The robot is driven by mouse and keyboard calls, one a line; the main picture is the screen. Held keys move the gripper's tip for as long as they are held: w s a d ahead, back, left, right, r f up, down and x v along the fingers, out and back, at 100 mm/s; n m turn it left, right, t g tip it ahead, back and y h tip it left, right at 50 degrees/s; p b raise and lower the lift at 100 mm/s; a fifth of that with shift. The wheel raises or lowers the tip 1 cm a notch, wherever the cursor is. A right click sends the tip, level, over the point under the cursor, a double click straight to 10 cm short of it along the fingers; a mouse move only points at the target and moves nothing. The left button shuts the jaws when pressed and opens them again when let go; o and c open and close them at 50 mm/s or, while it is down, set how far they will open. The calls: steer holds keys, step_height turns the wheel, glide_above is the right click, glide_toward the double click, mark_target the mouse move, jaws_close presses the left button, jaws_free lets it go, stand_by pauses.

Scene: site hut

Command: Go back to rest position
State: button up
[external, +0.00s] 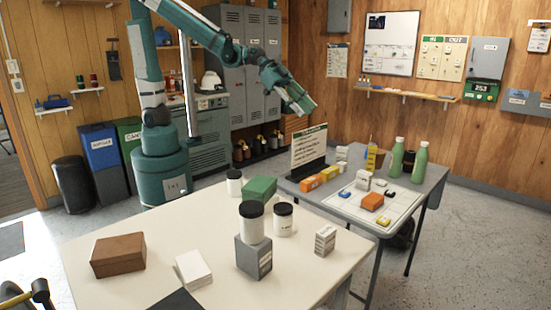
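My arm rises from its teal base behind the tables and reaches to the right in the external view. My gripper (303,106) hangs in the air, pointing down and to the right, above the far side of the grey table (413,214). It is well clear of everything on the tables. Its fingers are small and seen at an angle, so I cannot tell whether they are open or shut. I see no object in it.
The cream table (140,252) in front holds a brown box (118,255), a white-labelled jar on a grey block (254,256), and a green box (259,189). The grey table holds a sign (309,146), green bottles (420,163) and small boxes. Lockers (243,65) stand behind my arm.

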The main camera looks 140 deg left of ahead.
steer(key=s+d+h, duration=0.1)
steer(key=s+d, duration=0.3)
steer(key=d, duration=0.9)
steer(key=s+d+f+m+g+h, duration=0.1)
steer(key=s+d+f+g, duration=0.1)
steer(key=s+d, duration=1.6)
steer(key=d+f, duration=0.1)
steer(key=d, duration=0.2)
steer(key=shift+s+g, duration=0.3)
steer(key=shift+s, duration=0.1)
